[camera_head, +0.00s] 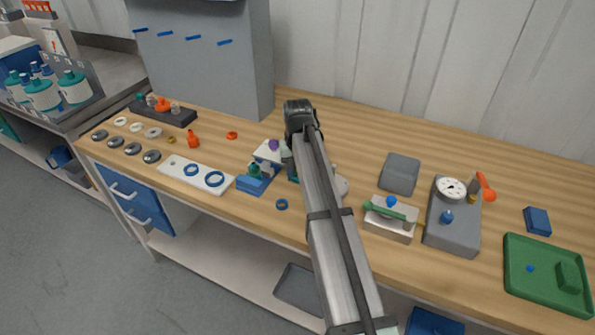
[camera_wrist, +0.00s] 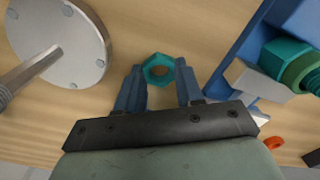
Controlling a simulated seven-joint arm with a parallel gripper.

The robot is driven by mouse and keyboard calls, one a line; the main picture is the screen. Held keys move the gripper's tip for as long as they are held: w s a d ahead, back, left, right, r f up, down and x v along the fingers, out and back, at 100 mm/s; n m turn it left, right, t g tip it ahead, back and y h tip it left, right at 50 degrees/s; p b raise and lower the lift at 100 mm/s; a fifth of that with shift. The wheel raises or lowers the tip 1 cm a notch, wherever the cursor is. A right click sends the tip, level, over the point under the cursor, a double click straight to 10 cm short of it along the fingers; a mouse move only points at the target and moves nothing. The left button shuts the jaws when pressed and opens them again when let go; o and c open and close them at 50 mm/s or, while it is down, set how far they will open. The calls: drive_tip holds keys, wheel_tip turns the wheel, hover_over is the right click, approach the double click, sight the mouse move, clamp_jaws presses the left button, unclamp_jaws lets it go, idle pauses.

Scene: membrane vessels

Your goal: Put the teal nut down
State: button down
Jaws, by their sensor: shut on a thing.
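The teal nut (camera_wrist: 147,70) is a hexagonal ring seen in the wrist view, between the tips of my gripper (camera_wrist: 160,80). My two blue fingers are shut on it from either side. In the head view my arm hides most of the gripper and nut.
In the wrist view a round metal flange (camera_wrist: 62,45) with a rod is at left. A blue stand (camera_wrist: 240,60) with teal and green parts is at right, near an orange ring (camera_wrist: 273,142). A white plate (camera_head: 205,178) with blue rings lies left on the bench.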

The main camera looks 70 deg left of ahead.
drive_tip(key=c, duration=0.7)
unclamp_jaws()
wheel_tip(320, 180, up, 12)
drive_tip(key=shift+r, duration=0.15)
